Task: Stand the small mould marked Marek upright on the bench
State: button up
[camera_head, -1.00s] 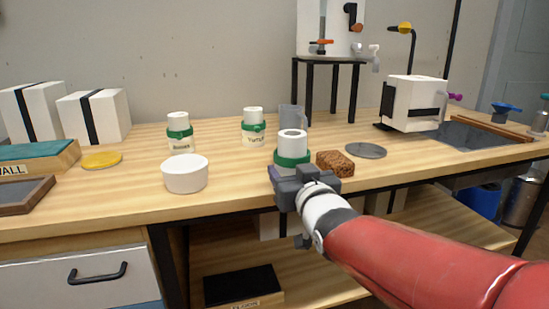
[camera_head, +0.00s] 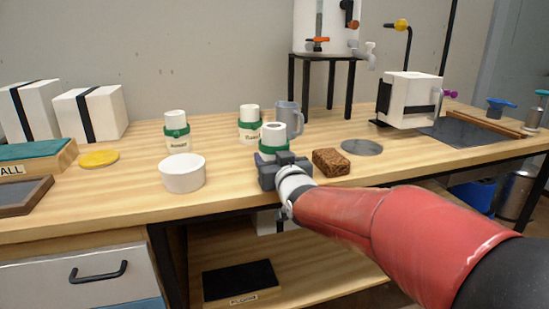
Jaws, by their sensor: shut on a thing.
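A small white mould with a green band (camera_head: 273,137) stands upright in my gripper (camera_head: 276,161) near the front of the bench (camera_head: 228,190). The gripper is shut on its lower part. The gripper hides the mould's base, so I cannot tell whether it touches the bench, and I see no name on it. Two similar moulds stand upright behind it: a left one (camera_head: 176,130) and a middle one (camera_head: 249,122). Their labels are too small to read surely now.
A white bowl (camera_head: 183,175) is left of my gripper and a brown sponge-like block (camera_head: 331,162) is close on its right. A grey mug (camera_head: 291,118) stands just behind the held mould. A grey disc (camera_head: 362,147) lies further right. Bare bench lies between bowl and gripper.

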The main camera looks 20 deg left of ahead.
jog(key=shift+f, duration=0.1)
jog(key=o, duration=1.2)
jog(key=shift+c, duration=0.2)
jog(key=shift+r, duration=0.25)
jog(key=b+v, duration=0.2)
jog(key=v, duration=1)
